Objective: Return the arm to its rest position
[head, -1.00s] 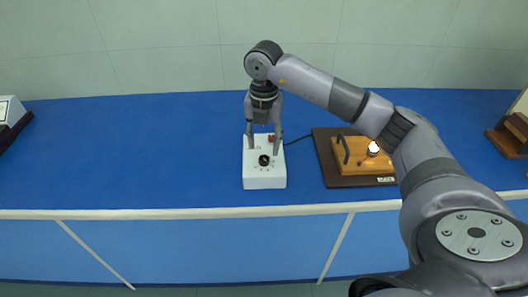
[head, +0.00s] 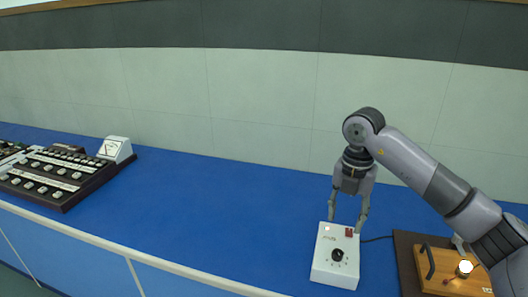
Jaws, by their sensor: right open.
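My right arm reaches in from the right in the head view. Its gripper (head: 347,222) points down with its fingers apart, over the back part of a white box (head: 335,274). The box has a black knob (head: 338,255) and a red switch (head: 349,232) on top. The fingers hold nothing. I cannot tell whether the fingertips touch the box. My left gripper is not in view.
A wooden board with a black handle (head: 431,262) lies on a dark base (head: 406,262) right of the box. A dark control panel (head: 62,188) and a white meter (head: 115,149) stand at the left. The blue bench (head: 215,205) between is clear.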

